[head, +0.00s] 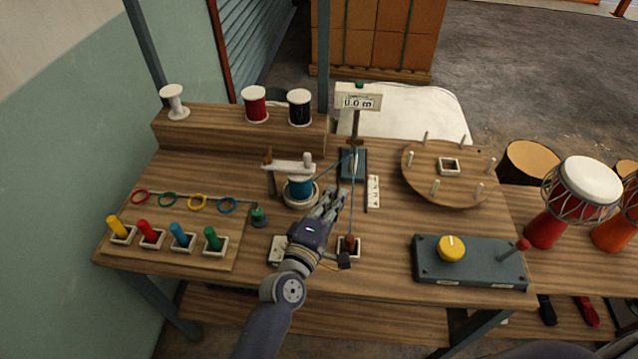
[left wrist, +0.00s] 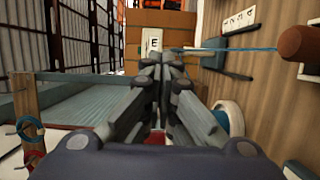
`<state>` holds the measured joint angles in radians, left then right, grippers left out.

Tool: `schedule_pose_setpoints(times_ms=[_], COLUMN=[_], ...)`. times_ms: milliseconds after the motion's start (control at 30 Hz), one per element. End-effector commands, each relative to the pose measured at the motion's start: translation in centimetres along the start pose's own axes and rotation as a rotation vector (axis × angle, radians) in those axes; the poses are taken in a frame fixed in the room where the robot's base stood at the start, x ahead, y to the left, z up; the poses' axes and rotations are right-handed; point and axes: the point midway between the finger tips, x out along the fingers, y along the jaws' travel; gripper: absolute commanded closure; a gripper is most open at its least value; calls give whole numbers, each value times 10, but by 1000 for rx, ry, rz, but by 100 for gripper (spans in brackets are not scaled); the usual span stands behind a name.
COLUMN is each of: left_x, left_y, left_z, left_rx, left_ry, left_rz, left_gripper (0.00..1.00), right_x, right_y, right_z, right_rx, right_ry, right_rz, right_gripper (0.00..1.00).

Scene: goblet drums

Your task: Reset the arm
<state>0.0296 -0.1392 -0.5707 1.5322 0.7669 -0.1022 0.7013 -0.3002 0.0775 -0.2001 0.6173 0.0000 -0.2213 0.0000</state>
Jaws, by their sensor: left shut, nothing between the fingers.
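My left arm comes in from the bottom of the head view, and its gripper (head: 330,200) is over the middle of the workbench, just right of a blue spool (head: 299,189). The gripper is shut and empty. In the left wrist view its fingers (left wrist: 168,62) meet ahead of the camera. A blue cord (head: 351,208) runs close beside the fingers, down to a brown knob (head: 349,243) in a pale square holder. I cannot tell whether the fingers touch the cord. My right gripper does not show.
A round pegged board (head: 447,172) and a grey box with a yellow knob (head: 452,248) are at right. Coloured pegs (head: 181,236) stand at left. White, red and black spools line the back shelf (head: 210,128).

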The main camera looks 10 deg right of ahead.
Motion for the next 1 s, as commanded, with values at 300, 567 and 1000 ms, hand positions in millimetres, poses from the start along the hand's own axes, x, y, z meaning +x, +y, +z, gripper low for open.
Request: schedule_pose_setpoints(times_ms=[300, 567, 1000], left_x=[-11, -18, -172], left_y=[1, -4, -82], left_z=[32, 31, -27], left_rx=[0, 36, 667], left_ry=[0, -12, -270], left_rz=[0, -21, -520], left_gripper=[100, 100, 100], right_x=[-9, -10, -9], right_y=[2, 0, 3], right_z=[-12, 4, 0], right_rx=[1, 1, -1], right_ry=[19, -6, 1], right_rz=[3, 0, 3], right_gripper=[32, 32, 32])
